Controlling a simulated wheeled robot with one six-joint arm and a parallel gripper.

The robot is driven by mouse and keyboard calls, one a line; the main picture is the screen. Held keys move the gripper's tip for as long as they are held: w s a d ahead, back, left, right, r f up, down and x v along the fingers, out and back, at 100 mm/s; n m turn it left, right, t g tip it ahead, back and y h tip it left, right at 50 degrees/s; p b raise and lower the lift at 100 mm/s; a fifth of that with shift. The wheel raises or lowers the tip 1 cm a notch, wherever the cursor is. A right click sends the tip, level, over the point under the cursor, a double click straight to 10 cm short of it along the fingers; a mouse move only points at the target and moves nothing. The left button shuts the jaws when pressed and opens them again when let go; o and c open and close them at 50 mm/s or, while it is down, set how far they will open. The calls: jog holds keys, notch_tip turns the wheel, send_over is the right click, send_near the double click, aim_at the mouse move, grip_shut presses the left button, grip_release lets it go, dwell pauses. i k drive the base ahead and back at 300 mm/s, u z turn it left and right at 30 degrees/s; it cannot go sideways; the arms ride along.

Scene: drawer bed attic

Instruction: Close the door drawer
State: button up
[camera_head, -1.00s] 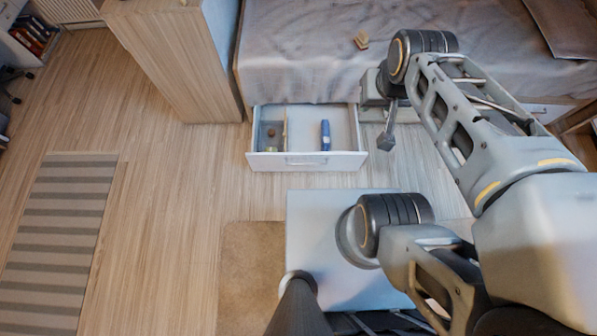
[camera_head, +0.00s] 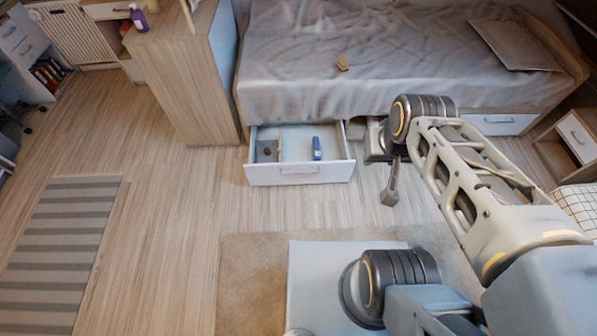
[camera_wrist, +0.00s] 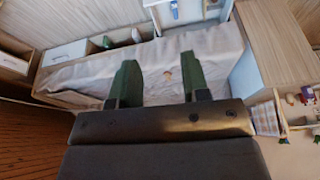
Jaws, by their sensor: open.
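The white-fronted drawer (camera_head: 300,174) under the left part of the bed is pulled out in the head view. A blue object (camera_head: 317,148) and a small compartment with darker items lie in it. Part of an open drawer with something blue in it also shows at the top of the wrist view (camera_wrist: 200,12). My gripper (camera_head: 390,198) hangs to the right of the drawer in the head view, apart from its front. In the wrist view my gripper's two green-dark fingers (camera_wrist: 160,75) are spread with nothing between them.
A wooden cabinet (camera_head: 180,75) stands to the left. Another white drawer front (camera_head: 500,124) is under the bed's right part. The wooden floor at left is clear, apart from a striped rug (camera_head: 65,245).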

aim_at(297, 166)
jog(key=u, duration=0.2)
jog(key=i, duration=0.6)
jog(key=u, duration=0.4)
jog(key=k, duration=1.3)
jog(key=u, duration=0.75)
jog(key=i, duration=1.4)
jog(key=z, duration=0.35)
